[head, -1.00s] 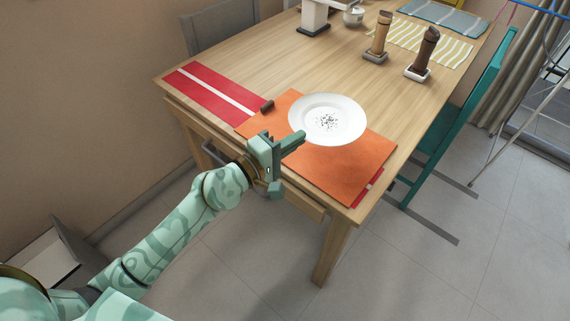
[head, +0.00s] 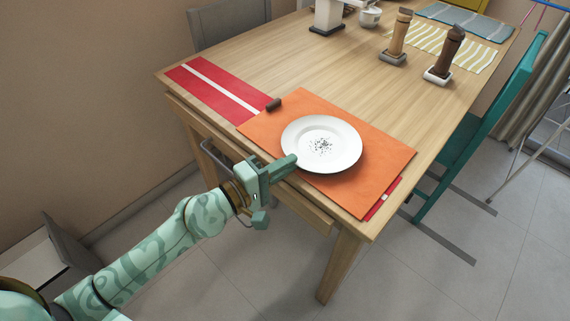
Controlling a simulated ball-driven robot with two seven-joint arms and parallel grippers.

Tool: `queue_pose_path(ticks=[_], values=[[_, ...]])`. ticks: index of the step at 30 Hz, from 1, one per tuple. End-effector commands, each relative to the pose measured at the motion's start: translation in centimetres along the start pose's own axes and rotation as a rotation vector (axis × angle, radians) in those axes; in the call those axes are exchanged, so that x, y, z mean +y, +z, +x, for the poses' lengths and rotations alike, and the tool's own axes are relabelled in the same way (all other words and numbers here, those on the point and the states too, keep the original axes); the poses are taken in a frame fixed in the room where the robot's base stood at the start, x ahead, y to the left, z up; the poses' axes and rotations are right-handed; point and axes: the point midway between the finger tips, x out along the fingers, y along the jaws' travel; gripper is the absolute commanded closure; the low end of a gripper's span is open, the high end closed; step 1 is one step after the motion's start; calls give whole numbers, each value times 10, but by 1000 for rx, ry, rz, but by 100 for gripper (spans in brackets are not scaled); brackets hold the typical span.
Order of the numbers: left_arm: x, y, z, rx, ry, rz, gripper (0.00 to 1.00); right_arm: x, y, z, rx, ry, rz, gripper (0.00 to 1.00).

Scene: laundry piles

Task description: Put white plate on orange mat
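The white plate (head: 345,157) has dark specks at its centre and is over the middle of the orange mat (head: 385,170). It looks level; I cannot tell whether it rests fully on the mat or is slightly above it. My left gripper (head: 292,161) is at the plate's near left rim, with its fingers closed together on that rim. The fingertips partly hide the rim there. My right gripper is out of view.
A red mat with a white stripe (head: 195,88) lies left of the orange mat. A small dark cylinder (head: 273,104) lies at their border. Two mills (head: 398,37) (head: 446,55) stand farther back. A teal chair (head: 470,140) is on the right.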

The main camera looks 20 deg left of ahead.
Motion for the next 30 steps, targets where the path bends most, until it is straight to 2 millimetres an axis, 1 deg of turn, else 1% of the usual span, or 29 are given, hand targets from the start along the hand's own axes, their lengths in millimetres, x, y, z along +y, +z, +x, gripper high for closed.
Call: queue_pose_path(ticks=[7,10,11,14,21,24,27,30], values=[[0,0,0,0,-2,-1,86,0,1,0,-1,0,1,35],[6,0,0,0,0,-1,86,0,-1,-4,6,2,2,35],[3,0,-4,0,-4,0,86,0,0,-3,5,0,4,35],[2,0,-21,-1,-6,4,86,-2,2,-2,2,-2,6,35],[0,0,-79,-3,-10,3,86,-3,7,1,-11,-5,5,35],[1,1,-98,-3,-9,1,86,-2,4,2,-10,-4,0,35],[2,0,-112,-1,-6,2,86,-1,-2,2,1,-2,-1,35],[3,0,-118,-1,-3,0,86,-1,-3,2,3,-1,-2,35]])
